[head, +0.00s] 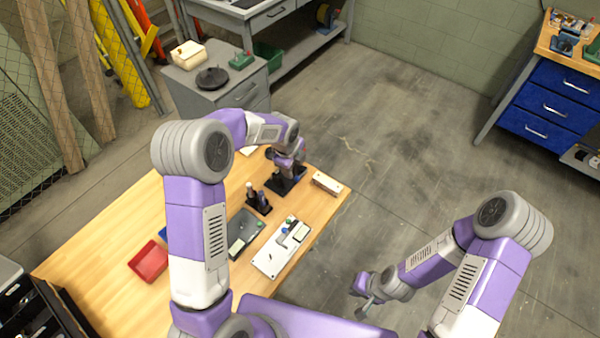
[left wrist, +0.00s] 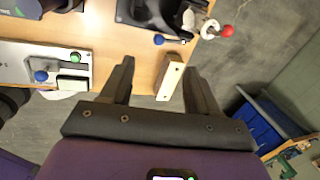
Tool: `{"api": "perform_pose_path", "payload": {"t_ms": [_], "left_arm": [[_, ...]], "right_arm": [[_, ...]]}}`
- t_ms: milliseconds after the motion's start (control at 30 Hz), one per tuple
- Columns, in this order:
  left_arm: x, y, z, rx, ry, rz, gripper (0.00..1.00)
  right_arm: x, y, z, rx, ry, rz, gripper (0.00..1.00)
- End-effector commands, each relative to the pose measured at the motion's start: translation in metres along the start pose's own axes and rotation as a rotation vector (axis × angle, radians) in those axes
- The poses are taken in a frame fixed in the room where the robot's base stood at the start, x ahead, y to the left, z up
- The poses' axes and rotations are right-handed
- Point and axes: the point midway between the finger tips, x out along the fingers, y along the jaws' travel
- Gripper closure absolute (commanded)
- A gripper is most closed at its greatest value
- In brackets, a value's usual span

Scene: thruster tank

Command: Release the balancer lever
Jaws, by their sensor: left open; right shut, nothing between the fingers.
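A dark device on a black base (head: 285,184) stands near the table's far right corner, partly hidden by my left gripper (head: 287,158). In the left wrist view this black base (left wrist: 135,14) shows at the top. A blue knob (left wrist: 158,39) and a red knob (left wrist: 226,30) stick out beside it. I cannot tell which knob belongs to the balancer lever. My left gripper (left wrist: 160,68) is open, its fingers apart with nothing held. A pale block (left wrist: 170,78) appears between the fingers, below them on the table. My right gripper (head: 366,300) is shut and empty, away from the table.
A white panel (head: 270,260) with blue and green knobs lies on the wooden table (head: 95,265). A dark grey panel (head: 240,240), a small black holder (head: 259,203) and a red tray (head: 148,261) are also there. The floor right of the table is clear.

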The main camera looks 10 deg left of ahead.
Motion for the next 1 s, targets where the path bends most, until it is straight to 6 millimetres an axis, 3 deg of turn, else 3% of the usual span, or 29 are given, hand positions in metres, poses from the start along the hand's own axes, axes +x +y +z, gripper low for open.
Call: {"api": "perform_pose_path", "payload": {"t_ms": [33, 167, 367, 700, 1000], "left_arm": [[0.013, 0.003, 0.000, 0.000, 0.000, 0.000, 0.39], [0.023, 0.005, 0.000, 0.000, 0.000, 0.000, 0.39], [0.039, 0.006, -0.001, 0.001, 0.001, 0.002, 0.39], [0.089, 0.005, 0.000, -0.001, 0.000, 0.000, 0.39], [0.099, 0.005, 0.000, -0.001, 0.000, -0.001, 0.39]], "right_arm": [[0.012, 0.004, -0.001, 0.000, 0.000, 0.000, 1.00], [0.022, 0.008, -0.002, 0.000, 0.002, 0.000, 1.00], [0.025, 0.009, -0.002, 0.000, 0.002, 0.000, 1.00], [0.033, 0.012, -0.002, 0.000, 0.002, 0.000, 1.00], [0.034, 0.013, -0.002, 0.000, 0.002, 0.000, 1.00]]}}
